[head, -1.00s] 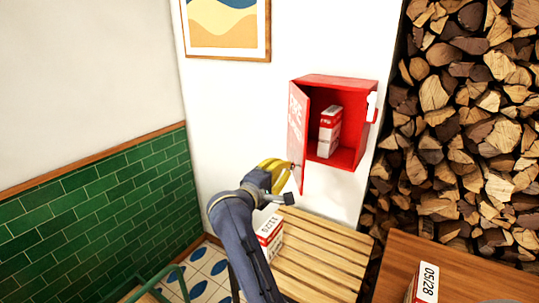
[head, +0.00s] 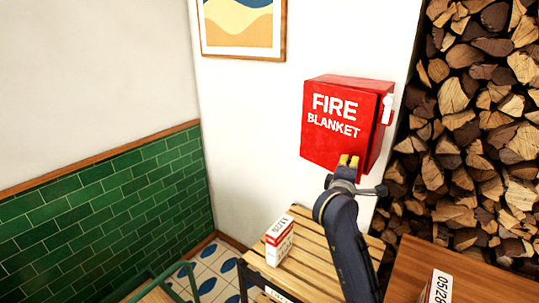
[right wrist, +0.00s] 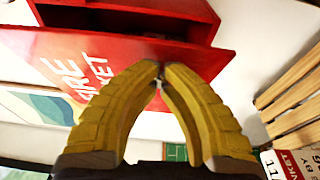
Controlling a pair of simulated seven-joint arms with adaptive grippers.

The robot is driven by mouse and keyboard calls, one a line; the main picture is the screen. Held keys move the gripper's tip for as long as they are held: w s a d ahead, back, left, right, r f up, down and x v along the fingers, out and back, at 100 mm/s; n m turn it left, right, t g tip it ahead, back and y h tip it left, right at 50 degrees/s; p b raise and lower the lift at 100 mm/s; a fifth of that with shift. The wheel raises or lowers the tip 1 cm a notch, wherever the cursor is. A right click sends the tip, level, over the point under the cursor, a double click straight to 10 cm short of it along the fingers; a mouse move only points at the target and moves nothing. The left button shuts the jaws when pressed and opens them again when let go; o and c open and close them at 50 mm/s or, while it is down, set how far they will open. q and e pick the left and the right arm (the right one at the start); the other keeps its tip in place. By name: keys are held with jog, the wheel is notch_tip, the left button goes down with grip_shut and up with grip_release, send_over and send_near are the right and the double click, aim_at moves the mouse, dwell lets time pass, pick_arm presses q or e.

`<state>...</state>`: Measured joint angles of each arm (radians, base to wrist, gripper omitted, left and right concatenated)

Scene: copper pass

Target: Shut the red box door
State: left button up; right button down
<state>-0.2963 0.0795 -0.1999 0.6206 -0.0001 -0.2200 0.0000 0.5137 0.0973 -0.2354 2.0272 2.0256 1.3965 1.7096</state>
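The red box (head: 374,150) hangs on the white wall. Its door (head: 333,116), lettered "FIRE BLANKET", covers most of the front in the head view. In the right wrist view the door (right wrist: 200,58) stands a little ajar, with a dark gap between it and the box body (right wrist: 185,8). My right gripper (head: 348,160) is at the door's lower right part. Its yellow fingertips (right wrist: 160,72) are together with nothing between them, at the door's outer face; contact looks likely. The box's inside is hidden in the head view. My left gripper is not in view.
Below are a slatted bench (head: 305,262) with a red-and-white carton (head: 279,241) and a wooden table (head: 470,275) with another carton (head: 436,288). Stacked firewood (head: 470,120) stands right.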

jog(key=shift+w+d, duration=0.55)
jog(key=shift+d, duration=0.3)
jog(key=shift+w+d, duration=0.5)
jog(key=shift+d, duration=0.3)
